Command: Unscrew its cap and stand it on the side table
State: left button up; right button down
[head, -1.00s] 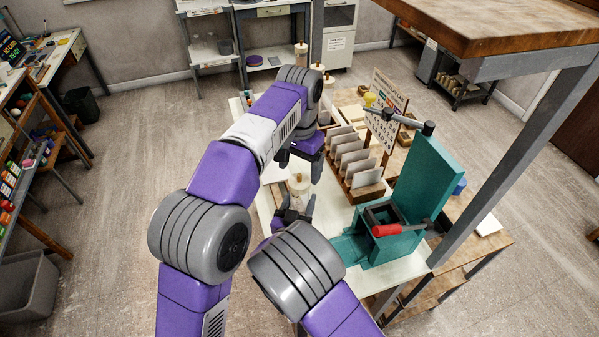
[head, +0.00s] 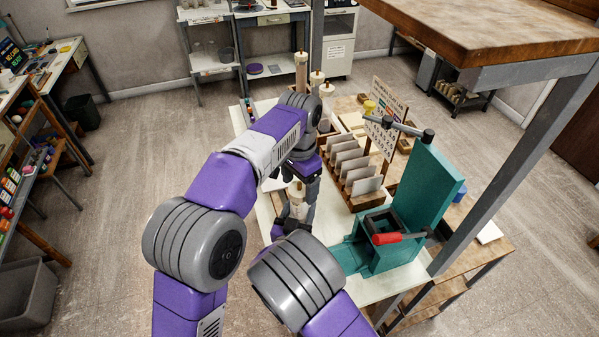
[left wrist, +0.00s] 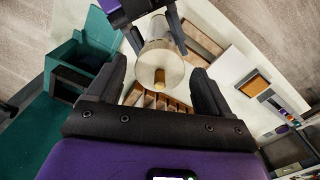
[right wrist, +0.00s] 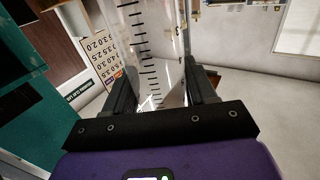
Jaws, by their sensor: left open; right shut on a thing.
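A clear cylinder (right wrist: 155,45) with black scale marks stands in the jaws of my right gripper (right wrist: 160,85), which is shut on it. In the left wrist view, its round cream cap (left wrist: 158,88) with a tan knob faces the camera. My left gripper (left wrist: 158,66) is open, its fingers on either side of the cap with visible gaps. In the head view, my left gripper (head: 304,170) is just above the cylinder (head: 298,193), and my right gripper (head: 292,222) is below; the arms hide part of both. I cannot tell which surface is the side table.
A pale-topped table (head: 268,218) carries a wooden rack of upright cards (head: 352,170) and a teal press (head: 425,190) with a red-handled lever, close right of the grippers. A sign (head: 386,115) stands behind. Several tan-topped bottles (head: 316,80) stand at the table's far end.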

pick_arm(q)
jog(key=shift+f, duration=0.5)
jog(key=c, duration=1.1)
jog(key=n, duration=0.6)
jog(key=shift+n, duration=0.3)
jog(key=shift+r, duration=0.35)
jog(key=shift+r, duration=0.85)
